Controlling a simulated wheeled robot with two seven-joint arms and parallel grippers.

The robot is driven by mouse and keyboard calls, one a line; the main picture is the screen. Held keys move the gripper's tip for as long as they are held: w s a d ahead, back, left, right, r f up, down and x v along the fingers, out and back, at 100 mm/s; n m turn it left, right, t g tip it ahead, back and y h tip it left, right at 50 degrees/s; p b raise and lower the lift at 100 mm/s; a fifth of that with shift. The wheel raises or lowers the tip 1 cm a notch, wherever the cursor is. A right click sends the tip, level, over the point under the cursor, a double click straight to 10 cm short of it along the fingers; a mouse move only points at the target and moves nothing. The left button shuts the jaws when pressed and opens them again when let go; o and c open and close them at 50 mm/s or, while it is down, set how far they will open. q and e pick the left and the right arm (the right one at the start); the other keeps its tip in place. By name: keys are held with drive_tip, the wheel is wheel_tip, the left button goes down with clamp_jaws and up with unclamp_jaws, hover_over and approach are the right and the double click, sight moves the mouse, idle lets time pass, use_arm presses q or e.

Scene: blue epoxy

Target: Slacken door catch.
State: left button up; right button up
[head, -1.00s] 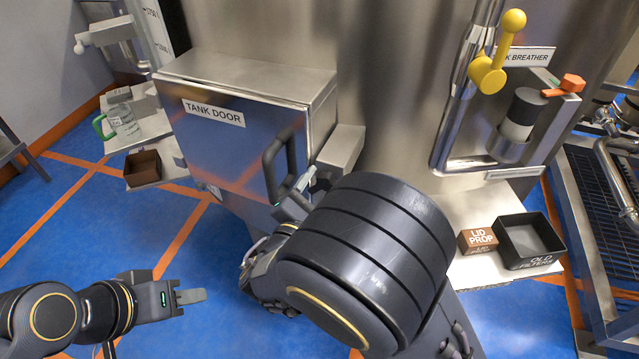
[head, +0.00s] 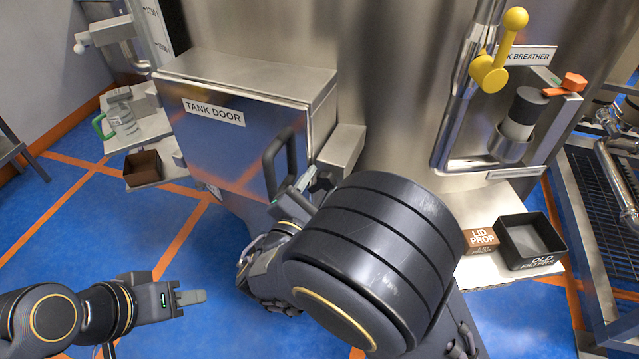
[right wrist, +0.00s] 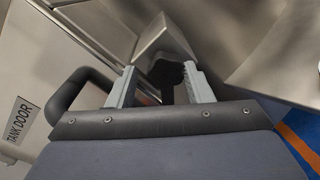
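The box marked TANK DOOR (head: 205,140) is closed on the tank wall, with a black handle (head: 276,165) at its right. The handle also shows in the right wrist view (right wrist: 68,92). The catch, a metal block (head: 342,150), sits just right of the door. In the right wrist view a dark knob (right wrist: 166,76) stands below this block. My right gripper (right wrist: 160,88) is open, its fingers on either side of the knob. A gap shows left of the knob; contact on the right is unclear. My left gripper (head: 190,297) is away at lower left, seen edge-on, with nothing visible in it.
At right stand a LID PROP block (head: 481,240), an OLD FILTERS tray (head: 530,240) and a tank breather (head: 520,115) with a yellow valve handle (head: 490,75). My right arm hides floor below the door.

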drive_tip(key=o, duration=0.7)
drive_tip(key=shift+a+r+y, duration=0.15)
drive_tip(key=shift+a+y, duration=0.15)
drive_tip(key=shift+a, duration=0.25)
drive_tip(key=o, duration=0.4)
drive_tip(key=shift+s+a, duration=0.2)
drive_tip(key=shift+s, duration=0.45)
drive_tip(key=shift+o, duration=0.7)
drive_tip(key=v, duration=0.3)
drive_tip(key=shift+s+a, duration=0.15)
drive_tip(key=shift+a, duration=0.25)
drive_tip(key=shift+s+d, duration=0.1)
drive_tip(key=shift+s, duration=0.35)
drive_tip(key=shift+f, duration=0.2)
